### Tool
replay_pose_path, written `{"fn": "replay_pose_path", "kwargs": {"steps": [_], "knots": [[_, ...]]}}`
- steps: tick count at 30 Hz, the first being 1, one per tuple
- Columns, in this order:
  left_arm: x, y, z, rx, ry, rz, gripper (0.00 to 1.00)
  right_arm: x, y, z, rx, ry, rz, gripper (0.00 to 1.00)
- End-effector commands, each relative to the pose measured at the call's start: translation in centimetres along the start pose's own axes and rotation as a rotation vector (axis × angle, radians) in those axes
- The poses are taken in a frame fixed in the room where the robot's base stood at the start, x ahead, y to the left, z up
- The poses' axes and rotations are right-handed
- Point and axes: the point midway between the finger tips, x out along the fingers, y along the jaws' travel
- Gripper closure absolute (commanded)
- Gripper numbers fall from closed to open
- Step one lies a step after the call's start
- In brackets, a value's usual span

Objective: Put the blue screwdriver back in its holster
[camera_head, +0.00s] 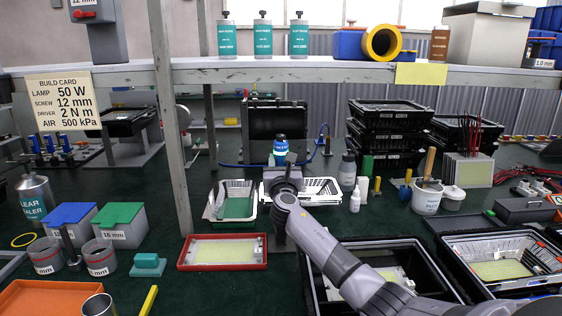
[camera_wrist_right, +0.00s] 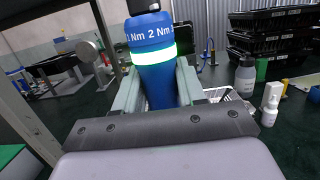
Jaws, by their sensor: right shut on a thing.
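The blue screwdriver (camera_head: 281,148) is in my right gripper (camera_head: 281,166), above the bench near the white baskets. In the right wrist view the blue screwdriver (camera_wrist_right: 156,62) stands roughly upright with a pale glowing band and "2 Nm" lettering. The two pale fingers of my right gripper (camera_wrist_right: 160,88) are shut on its body from both sides. Its lower end is hidden behind the gripper. I cannot pick out the holster for certain. My left gripper is not in view.
A black rack (camera_head: 275,120) stands behind the screwdriver, with a blue hose beside it. A white bottle (camera_head: 355,199) and stacked black crates (camera_head: 388,112) stand at right. A grey post (camera_head: 171,130) rises at left.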

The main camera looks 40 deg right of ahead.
Motion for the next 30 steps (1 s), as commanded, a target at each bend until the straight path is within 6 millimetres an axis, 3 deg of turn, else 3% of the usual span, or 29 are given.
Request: {"fn": "replay_pose_path", "kwargs": {"steps": [10, 30], "knots": [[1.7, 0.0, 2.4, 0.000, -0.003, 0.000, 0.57, -0.6, 0.0, -3.1, 0.000, -0.004, 0.000, 1.00], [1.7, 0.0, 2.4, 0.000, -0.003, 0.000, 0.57, -0.6, 0.0, -3.3, 0.000, -0.004, 0.000, 1.00]]}}
